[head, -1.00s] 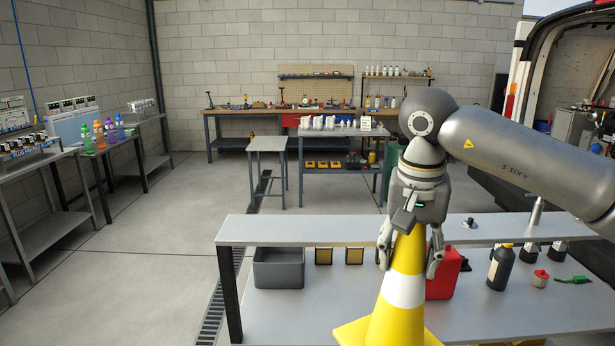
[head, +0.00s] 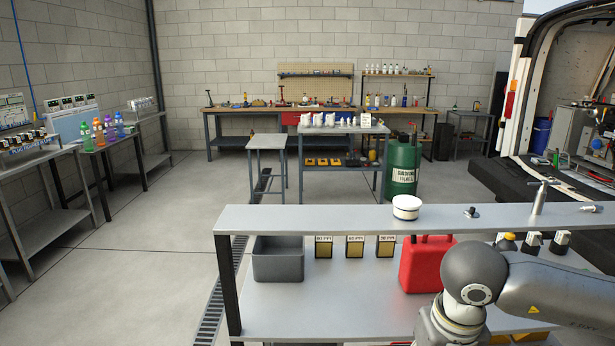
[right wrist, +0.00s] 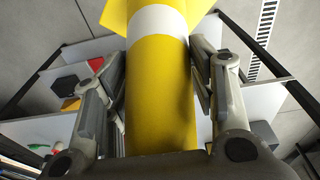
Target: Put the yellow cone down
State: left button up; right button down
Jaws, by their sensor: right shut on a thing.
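The yellow cone (right wrist: 160,85) with its white band runs up the right wrist view, its wider base cut off at the top edge. My right gripper (right wrist: 155,70) has one finger on each side of the cone and is shut on it. In the head view my right arm comes in from the right, and the gripper is cut off by the bottom edge. Only small yellow patches show there, low beside the arm. Whether the cone's base touches anything cannot be told. My left gripper is not in view.
A metal bench with a raised shelf (head: 300,218) stands in front. It holds a grey bin (head: 278,262), a red canister (head: 424,266), black-and-gold boxes (head: 354,247) and a white tub (head: 406,207). A green drum (head: 402,168) stands behind. The floor at left (head: 150,260) is clear.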

jog(key=shift+s+a+f, duration=0.1)
jog(key=shift+s+f, duration=0.55)
jog(key=shift+s, duration=0.3)
